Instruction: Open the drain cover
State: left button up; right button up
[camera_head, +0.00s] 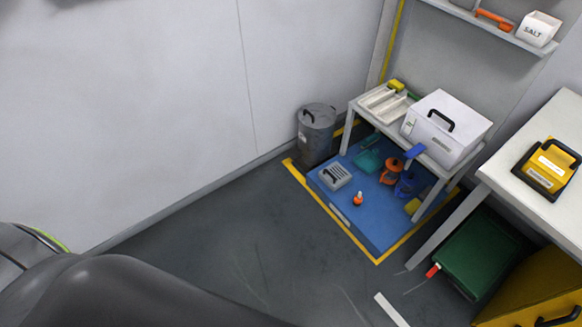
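A small light grey slotted panel (335,177) with a dark handle-like mark lies at the left of the blue floor area. It may be the drain cover; it looks flat and in place, but the view is too small to tell whether it is open. Neither of my grippers is in view. A dark rounded part, probably of my own arm, fills the lower left.
The blue floor area (372,226) has a yellow border, with an orange-topped item (357,199) near the panel. A grey bin (316,133) stands behind. A low bench (436,166) carrying a white box (446,129) overhangs the right side. Open dark floor lies in front.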

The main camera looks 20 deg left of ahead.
aim_at(335, 176)
jog(key=u, duration=0.2)
jog(key=i+j+z, duration=0.35)
jog(key=i+j, duration=0.25)
jog(key=i, duration=0.35)
jog(key=i+j+z, duration=0.4)
jog(key=i+j, duration=0.4)
jog(key=i, duration=0.1)
